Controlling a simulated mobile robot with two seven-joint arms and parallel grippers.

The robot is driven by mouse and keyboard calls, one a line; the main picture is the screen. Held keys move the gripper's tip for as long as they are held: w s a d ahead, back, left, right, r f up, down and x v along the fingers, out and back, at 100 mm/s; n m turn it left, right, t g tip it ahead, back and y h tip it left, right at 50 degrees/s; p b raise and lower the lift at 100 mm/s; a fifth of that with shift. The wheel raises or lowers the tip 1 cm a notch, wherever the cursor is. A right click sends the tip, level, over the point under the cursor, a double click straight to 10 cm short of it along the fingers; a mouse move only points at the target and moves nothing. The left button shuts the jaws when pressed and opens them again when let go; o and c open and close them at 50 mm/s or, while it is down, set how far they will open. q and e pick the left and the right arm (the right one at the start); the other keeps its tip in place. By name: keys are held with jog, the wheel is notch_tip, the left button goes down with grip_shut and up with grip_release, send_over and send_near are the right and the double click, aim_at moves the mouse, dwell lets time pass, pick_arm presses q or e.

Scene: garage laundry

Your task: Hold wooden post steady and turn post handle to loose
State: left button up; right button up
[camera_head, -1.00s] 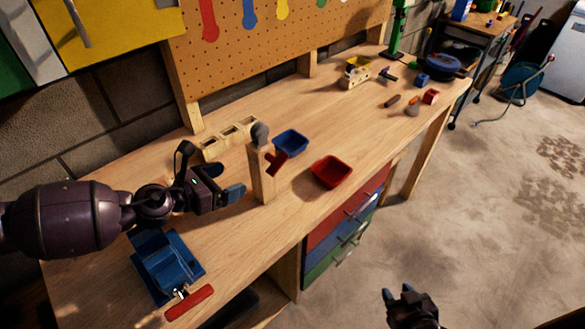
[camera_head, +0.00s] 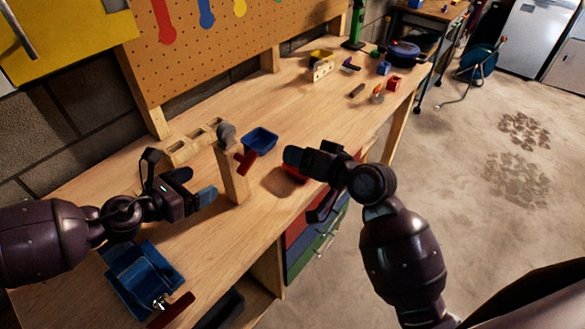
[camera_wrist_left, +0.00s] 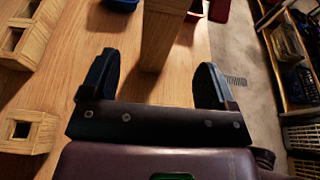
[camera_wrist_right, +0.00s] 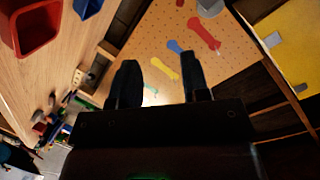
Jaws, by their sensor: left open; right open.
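The wooden post (camera_head: 233,178) stands upright on the workbench, with a grey knob (camera_head: 225,134) on top and a red handle (camera_head: 245,161) on its right side. My left gripper (camera_head: 197,186) is open just left of the post. In the left wrist view the post (camera_wrist_left: 161,35) stands ahead, beyond and between the open fingertips (camera_wrist_left: 158,75), not gripped. My right gripper (camera_head: 292,162) is over the bench's front part, right of the post and apart from it. In the right wrist view its fingers (camera_wrist_right: 160,80) are open and empty.
A blue bin (camera_head: 261,139) sits behind the post. A red bin (camera_wrist_right: 38,30) is mostly hidden under my right gripper in the head view. A blue vise (camera_head: 142,280) is at the near left. A wooden block with square holes (camera_head: 180,152) lies behind my left gripper.

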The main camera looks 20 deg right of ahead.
aim_at(225, 171)
pick_arm(q)
jog(key=x, duration=1)
jog(key=shift+w+d+f, duration=0.15)
jog(key=shift+w+d, duration=0.05)
jog(key=shift+d, duration=0.15)
pick_arm(e)
jog(key=s+a+g+y, duration=0.2)
jog(key=s, duration=0.1)
jog(key=shift+a+f+g, duration=0.15)
jog(key=shift+a+g, duration=0.05)
jog(key=shift+g, duration=0.2)
